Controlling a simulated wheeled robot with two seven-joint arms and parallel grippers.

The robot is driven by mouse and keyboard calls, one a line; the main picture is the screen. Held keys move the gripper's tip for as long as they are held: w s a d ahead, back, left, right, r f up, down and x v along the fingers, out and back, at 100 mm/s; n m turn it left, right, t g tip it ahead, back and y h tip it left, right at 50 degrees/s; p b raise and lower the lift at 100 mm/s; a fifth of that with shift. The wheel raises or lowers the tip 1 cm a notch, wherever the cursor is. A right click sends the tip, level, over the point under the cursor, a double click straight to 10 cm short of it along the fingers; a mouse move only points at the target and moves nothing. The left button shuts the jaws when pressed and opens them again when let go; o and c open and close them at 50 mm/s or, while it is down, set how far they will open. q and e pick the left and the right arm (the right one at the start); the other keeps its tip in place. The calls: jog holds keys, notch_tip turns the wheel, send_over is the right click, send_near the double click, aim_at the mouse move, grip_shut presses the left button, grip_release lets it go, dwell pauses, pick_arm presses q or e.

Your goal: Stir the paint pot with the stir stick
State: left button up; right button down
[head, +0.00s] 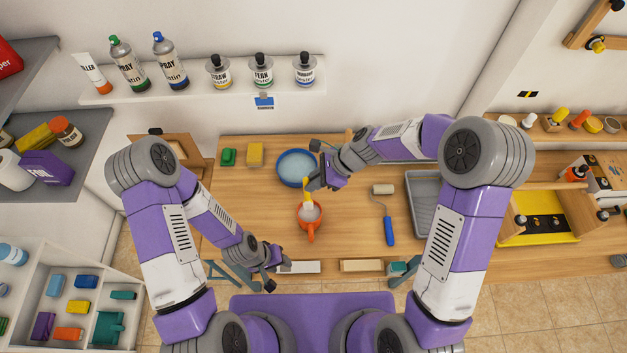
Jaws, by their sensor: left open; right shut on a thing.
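The orange paint pot (309,225) stands near the middle of the wooden table, with pale paint inside. The yellow stir stick (306,187) is upright above it, its lower end at or inside the pot's mouth; I cannot tell how deep. My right gripper (316,182) is shut on the upper part of the stick, above and behind the pot. My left gripper (277,272) is open and empty at the table's front edge, left of and in front of the pot.
A blue bowl (296,154) sits behind the pot. A paint roller (386,216) and a grey tray (425,200) lie to the right. The table left of the pot is clear.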

jog(key=shift+r, duration=0.1)
jog(key=shift+r, duration=1.9)
jog(key=shift+d, duration=0.1)
